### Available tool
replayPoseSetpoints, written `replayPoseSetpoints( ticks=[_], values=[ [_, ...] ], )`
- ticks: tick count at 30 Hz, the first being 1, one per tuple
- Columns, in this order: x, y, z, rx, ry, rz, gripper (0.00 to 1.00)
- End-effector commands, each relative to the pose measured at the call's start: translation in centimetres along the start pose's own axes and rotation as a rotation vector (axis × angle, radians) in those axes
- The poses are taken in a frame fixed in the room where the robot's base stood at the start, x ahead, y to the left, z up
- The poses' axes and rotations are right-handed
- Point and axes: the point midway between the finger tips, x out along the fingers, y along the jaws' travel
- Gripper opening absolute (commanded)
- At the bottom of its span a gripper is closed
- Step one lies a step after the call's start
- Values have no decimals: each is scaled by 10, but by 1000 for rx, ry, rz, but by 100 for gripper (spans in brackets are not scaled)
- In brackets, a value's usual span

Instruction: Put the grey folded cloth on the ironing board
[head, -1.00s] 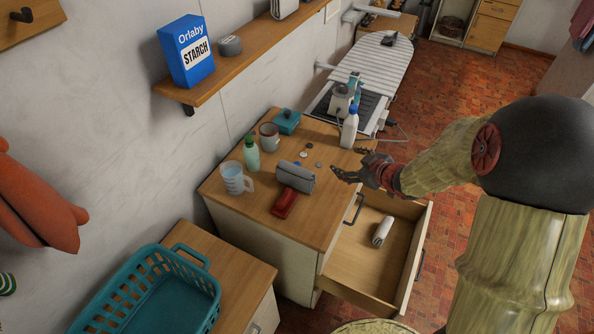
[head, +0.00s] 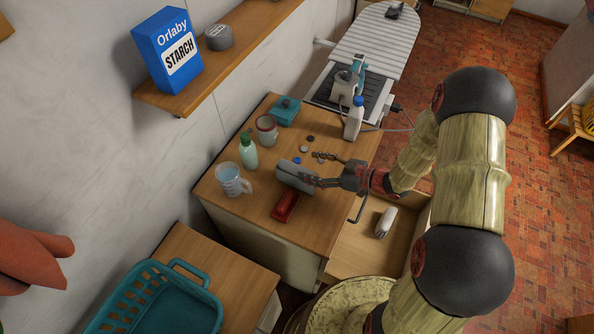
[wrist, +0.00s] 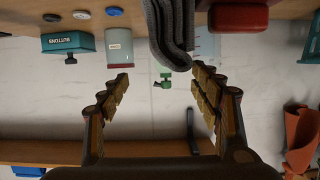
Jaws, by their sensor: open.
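The grey folded cloth (head: 291,172) stands on the wooden cabinet top beside a red object. In the wrist view the cloth (wrist: 168,30) shows as thick grey folds near the top edge, ahead of the fingertips. My gripper (head: 314,181) is at the cloth's right side in the head view and hides part of it. In the wrist view my gripper (wrist: 160,76) is open, its fingers spread wide with nothing held between them. The ironing board (head: 372,42) stands beyond the cabinet, with a light striped cover and a small dark item at its far end.
The cabinet top holds a measuring cup (head: 231,181), green bottle (head: 248,152), mug (head: 266,130), teal box (head: 285,112), red object (head: 286,206) and white bottle (head: 354,120). An open drawer (head: 357,249) holds a white roll (head: 386,222). The ironing board's middle is clear.

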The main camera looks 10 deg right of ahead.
Motion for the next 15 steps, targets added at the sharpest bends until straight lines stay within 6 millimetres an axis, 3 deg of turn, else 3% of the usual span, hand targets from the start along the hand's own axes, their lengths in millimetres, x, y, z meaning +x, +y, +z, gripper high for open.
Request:
replayPoseSetpoints(
  ticks=[9,15],
  values=[
    [38,-9,14,0,-1,-3,64],
    [56,-8,12,-1,0,0,64]
  ],
)
